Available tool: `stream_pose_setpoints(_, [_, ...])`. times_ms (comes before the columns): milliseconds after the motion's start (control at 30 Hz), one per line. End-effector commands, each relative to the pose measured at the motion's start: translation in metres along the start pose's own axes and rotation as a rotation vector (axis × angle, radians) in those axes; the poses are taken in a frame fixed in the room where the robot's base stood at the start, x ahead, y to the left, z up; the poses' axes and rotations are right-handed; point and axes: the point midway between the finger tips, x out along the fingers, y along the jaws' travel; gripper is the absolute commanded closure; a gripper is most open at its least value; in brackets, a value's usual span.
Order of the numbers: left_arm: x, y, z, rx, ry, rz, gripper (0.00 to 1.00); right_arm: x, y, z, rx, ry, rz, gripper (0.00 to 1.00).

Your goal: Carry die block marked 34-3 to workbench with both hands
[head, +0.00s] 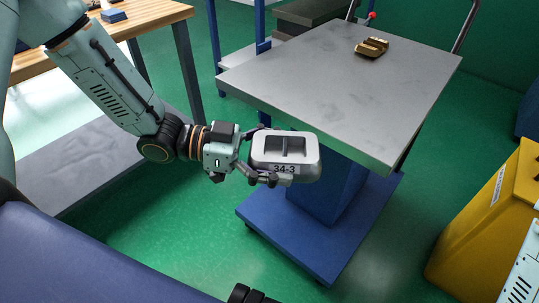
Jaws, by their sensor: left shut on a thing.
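The die block (285,151) is a silver-grey block with rounded edges, a recessed top split by a bar, and the marking 34-3 on its near face. My left gripper (265,158) is shut on it from its left side and holds it level in the air, in front of the near edge of a metal-topped cart. A wooden-topped workbench (150,14) stands at the upper left, behind my left arm.
The cart (330,75) has a grey top and blue base; a brass-coloured block (371,47) lies on its far side. A yellow cabinet (492,225) stands at right. A small blue block (113,15) lies on the workbench. Green floor is open between bench and cart.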

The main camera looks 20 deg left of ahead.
Motion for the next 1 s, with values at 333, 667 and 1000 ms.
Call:
stream_pose_setpoints(333, [0.029, 0.009, -0.025, 0.034, 0.000, 0.190, 0.76, 0.000, 0.000, 0.000, 0.000, 0.000, 0.000, 1.00])
stream_pose_setpoints(667, [0.051, 0.017, -0.044, 0.054, 0.001, 0.338, 0.76, 0.000, 0.000, 0.000, 0.000, 0.000, 0.000, 1.00])
stream_pose_setpoints(1000, [0.049, 0.019, -0.054, 0.051, 0.006, 0.338, 0.76, 0.000, 0.000, 0.000, 0.000, 0.000, 0.000, 1.00])
